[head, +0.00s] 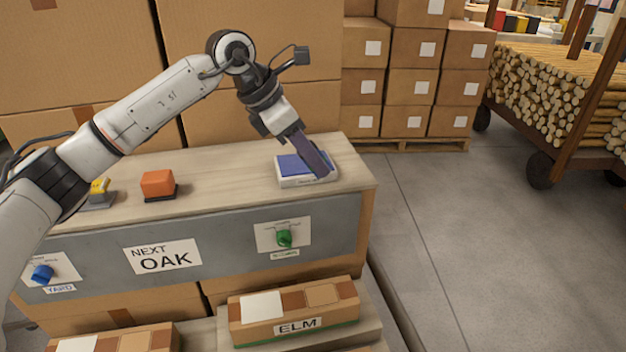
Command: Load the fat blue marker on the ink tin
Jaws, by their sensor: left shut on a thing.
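The ink tin (307,182) is a low pale box with a blue pad on top, near the right end of the wooden counter. My left gripper (298,138) comes down over it from the upper left. It is shut on a thick, dark blue-violet bar, which I take to be the fat blue marker (315,160). The bar slants down to the right and its lower end is over the right part of the pad. I cannot tell whether it touches the pad. My right gripper is not in view.
An orange block (158,184) and a yellow item (98,188) stand to the left on the counter (225,180). Cartons stand behind and below.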

